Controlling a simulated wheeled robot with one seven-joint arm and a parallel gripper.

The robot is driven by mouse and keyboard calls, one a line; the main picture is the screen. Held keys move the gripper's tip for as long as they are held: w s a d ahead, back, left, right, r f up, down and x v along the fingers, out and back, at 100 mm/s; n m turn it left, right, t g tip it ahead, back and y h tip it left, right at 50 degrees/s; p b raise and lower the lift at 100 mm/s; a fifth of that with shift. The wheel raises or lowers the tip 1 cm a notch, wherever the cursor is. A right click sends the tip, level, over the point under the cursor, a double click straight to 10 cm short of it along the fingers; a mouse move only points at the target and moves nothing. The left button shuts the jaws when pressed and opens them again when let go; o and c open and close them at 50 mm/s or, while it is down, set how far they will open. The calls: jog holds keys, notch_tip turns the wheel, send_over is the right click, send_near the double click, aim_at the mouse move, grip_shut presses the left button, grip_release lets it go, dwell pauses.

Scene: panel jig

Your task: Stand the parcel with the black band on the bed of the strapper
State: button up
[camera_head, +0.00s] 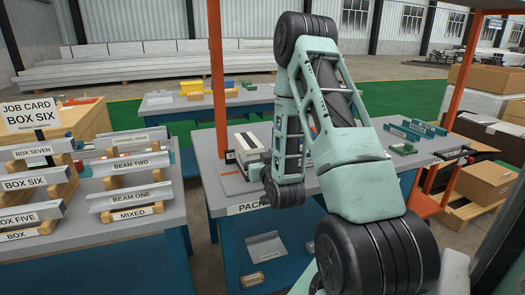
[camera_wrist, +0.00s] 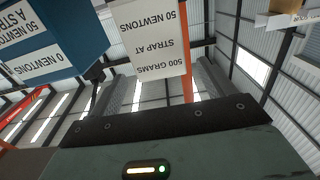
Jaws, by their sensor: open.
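A pale box-shaped item (camera_head: 249,147) with dark and red marks stands on the pack bench (camera_head: 218,196), left of my arm in the head view. I cannot tell whether its dark mark is the black band. I cannot clearly make out the strapper or its bed; my arm covers the middle of the bench.
A rack of labelled beams (camera_head: 130,180) and a job card reading box six (camera_head: 32,114) are at left. Orange posts (camera_head: 217,65) rise by the bench. Cartons (camera_head: 487,183) stand at right.

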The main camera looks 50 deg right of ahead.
jog(key=shift+s+a+r+p, duration=0.35)
jog(key=shift+s+p, duration=0.2)
jog(key=shift+p, duration=0.55)
jog(key=shift+f+p+v, duration=0.15)
jog(key=shift+p+v, duration=0.5)
jog(key=shift+p, duration=0.05)
jog(key=shift+f+p+v, duration=0.15)
jog(key=shift+p+v, duration=0.55)
jog(key=w+a+n+g+y, duration=0.15)
jog(key=w+a+y, duration=0.25)
jog(key=a, duration=0.4)
jog(key=w+a+n+g+y, duration=0.1)
jog(key=w+a+n+y, duration=0.2)
jog(key=w+a, duration=0.35)
jog(key=s+a+r+n+g+y, duration=0.1)
jog(key=s+a+n+g+y, duration=0.15)
jog(key=a, duration=0.55)
jog(key=s+a+r+n+g+y, duration=0.1)
jog(key=s+a+g+y, duration=0.15)
jog(key=a, duration=0.55)
jog(key=s+a+r+n+g, duration=0.3)
jog(key=s+a+g, duration=0.1)
jog(key=s+a, duration=0.7)
jog(key=s+a+r+n+g+h, duration=0.1)
jog(key=s+r+g, duration=0.3)
jog(key=s, duration=1)
jog(key=shift+s+r+n+h, duration=0.2)
jog(key=shift+s+n+h, duration=0.3)
jog(key=shift+n, duration=0.4)
